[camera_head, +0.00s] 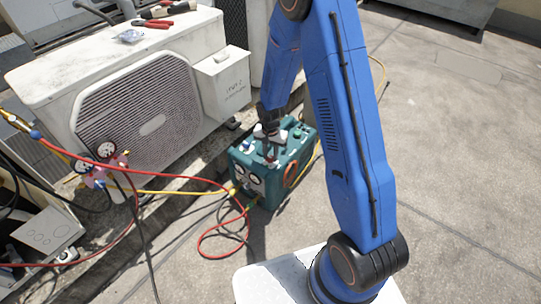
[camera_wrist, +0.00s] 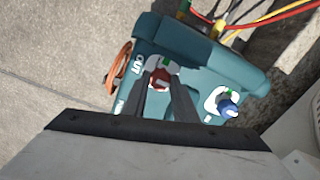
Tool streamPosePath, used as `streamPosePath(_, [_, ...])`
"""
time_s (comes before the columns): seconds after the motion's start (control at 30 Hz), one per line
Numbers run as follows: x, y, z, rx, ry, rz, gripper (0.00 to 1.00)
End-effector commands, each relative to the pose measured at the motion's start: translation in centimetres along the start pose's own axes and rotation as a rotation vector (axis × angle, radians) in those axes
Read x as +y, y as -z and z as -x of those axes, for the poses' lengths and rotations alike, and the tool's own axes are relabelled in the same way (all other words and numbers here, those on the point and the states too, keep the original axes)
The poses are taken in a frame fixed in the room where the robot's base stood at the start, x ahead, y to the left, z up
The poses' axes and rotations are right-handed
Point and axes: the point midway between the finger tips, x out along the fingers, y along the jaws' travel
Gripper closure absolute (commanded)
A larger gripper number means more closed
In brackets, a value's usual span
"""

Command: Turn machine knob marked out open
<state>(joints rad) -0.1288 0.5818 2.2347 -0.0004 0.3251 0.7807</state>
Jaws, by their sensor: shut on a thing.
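The teal machine (camera_head: 280,178) stands on the roof floor beside the condenser; it also shows in the wrist view (camera_wrist: 190,45). Its red knob (camera_wrist: 160,76) has a white bar and sits on a white plate with a green mark, next to the white letters OUT. A blue knob (camera_wrist: 228,107) sits to the right on a similar plate. My gripper (camera_wrist: 162,86) reaches down from above with one finger on each side of the red knob and is shut on it. In the head view my gripper (camera_head: 269,133) is over the machine's top, and it hides part of the panel.
A white condenser unit (camera_head: 140,105) stands left of the machine, with pliers (camera_head: 152,23) on top. A gauge manifold (camera_head: 103,168) with red, yellow and black hoses hangs at left. The red hose (camera_head: 212,238) loops in front of the machine. The floor at right is clear.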

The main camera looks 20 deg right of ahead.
Motion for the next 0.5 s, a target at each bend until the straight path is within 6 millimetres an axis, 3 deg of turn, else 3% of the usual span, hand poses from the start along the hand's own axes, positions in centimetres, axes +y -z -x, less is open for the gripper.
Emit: streamPosePath(0.5, [0.01, 0.01, 0.02, 0.0, 0.0, 0.351, 0.97])
